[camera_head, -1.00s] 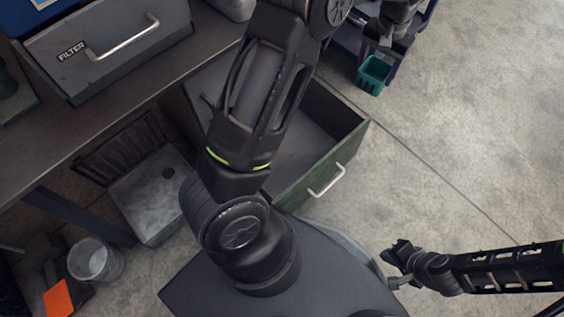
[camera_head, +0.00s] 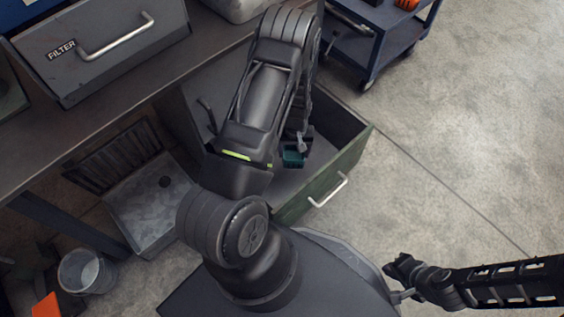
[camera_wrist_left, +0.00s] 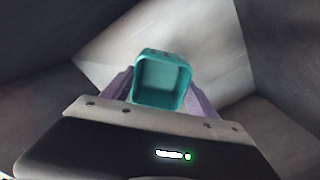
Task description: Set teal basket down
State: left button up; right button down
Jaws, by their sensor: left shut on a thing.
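The teal basket (camera_head: 292,158) hangs from my left gripper (camera_head: 298,145) over the inside of an open green-fronted drawer (camera_head: 348,158). In the left wrist view the basket (camera_wrist_left: 162,82) is small, squarish and open-topped, and looks empty. My left gripper is shut on it, with its pale purple fingers partly hidden behind the basket. Grey drawer walls surround it there. I cannot tell whether the basket touches the drawer floor. My right gripper (camera_head: 400,272) is far from the basket, at the lower right; its jaws are too small to read.
A workbench (camera_head: 150,75) with a grey FILTER drawer (camera_head: 105,45) runs along the left. A blue cart (camera_head: 375,38) stands at the top right. A metal bucket (camera_head: 86,270) and a metal sink-like box (camera_head: 150,205) are at the lower left. Open floor lies right.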

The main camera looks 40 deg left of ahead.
pick_arm(q)
jog(key=shift+f+b, duration=1.3)
jog(key=shift+f, duration=1.8)
jog(key=shift+f+b, duration=0.85)
jog(key=shift+f, duration=1)
jog(key=shift+f, duration=0.15)
jog(key=o, duration=1.5)
